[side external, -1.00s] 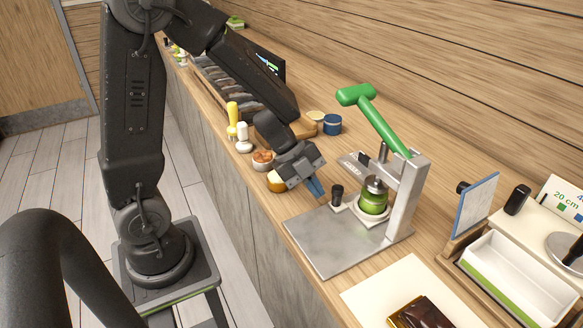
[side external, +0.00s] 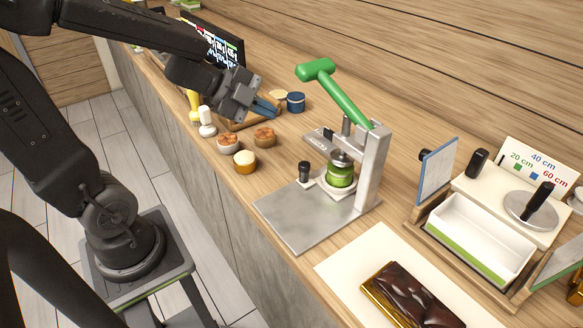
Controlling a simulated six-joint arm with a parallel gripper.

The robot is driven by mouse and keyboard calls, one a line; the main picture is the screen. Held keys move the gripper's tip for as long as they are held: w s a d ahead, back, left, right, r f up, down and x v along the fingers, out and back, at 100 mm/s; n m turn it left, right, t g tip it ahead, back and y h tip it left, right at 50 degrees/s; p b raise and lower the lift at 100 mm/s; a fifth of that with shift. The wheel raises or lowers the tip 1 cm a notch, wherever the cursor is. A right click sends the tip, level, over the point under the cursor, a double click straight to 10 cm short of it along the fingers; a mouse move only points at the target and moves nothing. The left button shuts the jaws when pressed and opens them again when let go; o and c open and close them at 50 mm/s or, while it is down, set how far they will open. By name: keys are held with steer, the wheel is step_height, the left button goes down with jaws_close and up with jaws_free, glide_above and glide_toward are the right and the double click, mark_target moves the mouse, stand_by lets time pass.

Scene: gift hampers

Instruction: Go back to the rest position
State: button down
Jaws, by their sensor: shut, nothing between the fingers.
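My gripper (side external: 266,109) is shut and empty. It hangs above the back part of the counter, near a wooden board and the blue-lidded jar, its blue fingertips pointing right. My dark arm reaches in from the upper left. No rest position is marked in view.
A press (side external: 372,165) with a raised green lever (side external: 338,88) stands mid-counter, holding a green jar (side external: 340,175). Small pots (side external: 245,161) and a blue jar (side external: 295,101) stand near my gripper. A white tray (side external: 480,238) and a brown wrapped block (side external: 410,296) lie at right.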

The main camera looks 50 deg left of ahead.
step_height(320, 180, up, 6)
steer(key=s+a+n+t+y, duration=0.1)
steer(key=a+n+t+y, duration=0.15)
steer(key=n+y, duration=0.75)
steer(key=s+d+f+n+g+h, duration=0.3)
steer(key=s+d+n+g+h, duration=0.2)
steer(key=s+d, duration=0.4)
steer(key=s+n+g, duration=0.1)
steer(key=s+n, duration=0.1)
steer(key=s, duration=0.1)
steer(key=shift+d+f+g, duration=0.15)
steer(key=shift+d+g, duration=0.05)
steer(key=shift+g, duration=0.15)
